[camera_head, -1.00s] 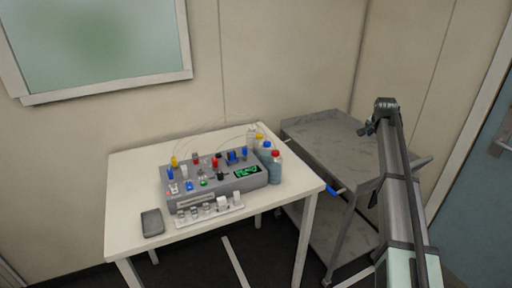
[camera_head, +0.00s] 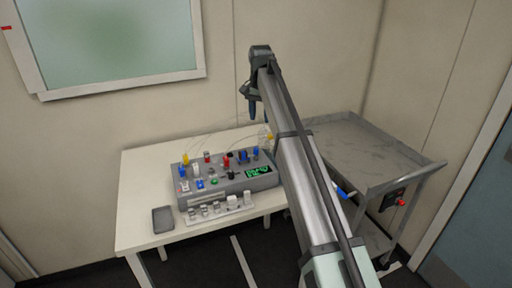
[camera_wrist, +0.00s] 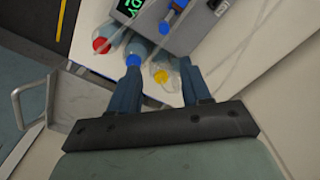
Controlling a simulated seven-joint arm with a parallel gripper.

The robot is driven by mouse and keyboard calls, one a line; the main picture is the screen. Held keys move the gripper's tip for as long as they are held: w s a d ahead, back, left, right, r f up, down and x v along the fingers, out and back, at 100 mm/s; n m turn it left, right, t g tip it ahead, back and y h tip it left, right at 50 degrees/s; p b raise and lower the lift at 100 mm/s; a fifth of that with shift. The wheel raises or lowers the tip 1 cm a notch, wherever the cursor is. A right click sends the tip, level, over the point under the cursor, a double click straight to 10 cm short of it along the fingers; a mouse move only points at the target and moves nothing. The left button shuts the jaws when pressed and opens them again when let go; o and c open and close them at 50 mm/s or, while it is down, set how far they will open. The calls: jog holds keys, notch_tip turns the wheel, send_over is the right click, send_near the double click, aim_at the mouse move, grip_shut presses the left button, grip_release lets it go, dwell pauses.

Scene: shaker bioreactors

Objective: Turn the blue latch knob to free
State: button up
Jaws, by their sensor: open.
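The grey bioreactor box (camera_head: 217,200) on the white table carries several coloured knobs and a green display. A blue knob (camera_head: 243,157) stands on its top near the display. A blue T-shaped knob (camera_wrist: 174,14) shows at the top of the wrist view, beside the display. Other blue parts sit on the box, and I cannot tell for sure which is the latch knob. My gripper (camera_head: 252,110) is above the back right of the box. In the wrist view my gripper (camera_wrist: 161,80) is open and empty, its fingers pointing toward the bottles and box, apart from the blue knob.
Bottles with red (camera_wrist: 102,45), blue (camera_wrist: 133,61) and yellow (camera_wrist: 161,76) caps stand beside the box. A rack of vials (camera_head: 220,212) lies in front, a dark tray (camera_head: 163,219) at left. A grey cart (camera_head: 365,150) stands right. Thin tubes arch behind the box.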

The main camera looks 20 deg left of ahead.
jog(key=f, duration=0.9)
jog(key=s+a+f, duration=0.1)
jog(key=f, duration=0.3)
jog(key=shift+f, duration=0.2)
grip_shut()
